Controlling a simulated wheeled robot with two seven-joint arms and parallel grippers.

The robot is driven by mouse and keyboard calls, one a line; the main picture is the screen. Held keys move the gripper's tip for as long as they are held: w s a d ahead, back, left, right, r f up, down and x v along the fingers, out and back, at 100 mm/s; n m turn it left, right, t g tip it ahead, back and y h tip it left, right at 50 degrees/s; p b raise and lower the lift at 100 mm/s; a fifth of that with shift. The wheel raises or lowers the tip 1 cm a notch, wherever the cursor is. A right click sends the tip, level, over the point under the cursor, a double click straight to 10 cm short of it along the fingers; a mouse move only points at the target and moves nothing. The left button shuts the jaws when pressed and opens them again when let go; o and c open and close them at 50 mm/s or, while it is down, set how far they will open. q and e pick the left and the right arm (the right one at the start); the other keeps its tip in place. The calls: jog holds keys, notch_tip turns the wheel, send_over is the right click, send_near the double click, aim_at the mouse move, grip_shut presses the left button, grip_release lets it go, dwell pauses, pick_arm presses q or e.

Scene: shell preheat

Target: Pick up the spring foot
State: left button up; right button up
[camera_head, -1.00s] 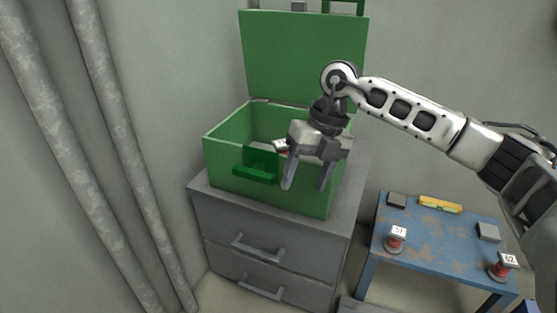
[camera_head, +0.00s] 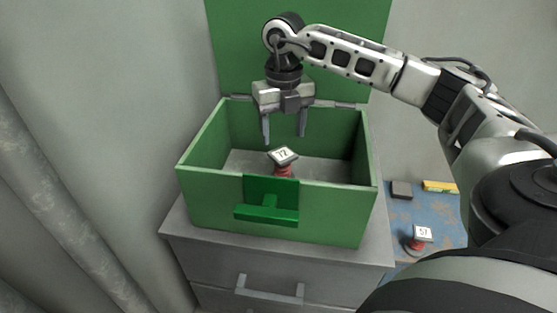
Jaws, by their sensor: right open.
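A spring foot with a white tag reading 77 (camera_head: 283,157) stands inside the open green box (camera_head: 335,205). Its red lower part is partly hidden by the box's front wall. My right gripper (camera_head: 284,138) is open and empty, pointing down over the box, with its fingertips a little above the tag in the picture. I cannot tell the exact gap. Another spring foot, tagged 57 (camera_head: 420,236), stands on the blue table (camera_head: 440,207) at the right. My left gripper is not in view.
The box stands on a grey drawer cabinet (camera_head: 215,262), its lid (camera_head: 230,50) raised behind my gripper. A green latch (camera_head: 268,208) sticks out in front. A dark block (camera_head: 402,190) and a yellow level (camera_head: 440,187) lie on the blue table. A grey curtain (camera_head: 50,230) hangs at left.

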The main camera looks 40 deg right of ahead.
aim_at(283, 154)
notch_tip(283, 154, down, 6)
jog(key=shift+r+b, duration=0.2)
jog(key=shift+b, duration=0.45)
notch_tip(283, 154, down, 4)
jog(key=shift+f+b, duration=0.2)
jog(key=shift+b, duration=0.6)
jog(key=shift+f, duration=0.35)
jog(key=c, duration=1)
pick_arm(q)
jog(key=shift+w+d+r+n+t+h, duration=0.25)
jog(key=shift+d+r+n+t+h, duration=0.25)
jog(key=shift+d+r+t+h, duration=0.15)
pick_arm(e)
jog(key=shift+r, duration=0.15)
jog(key=shift+c, duration=0.6)
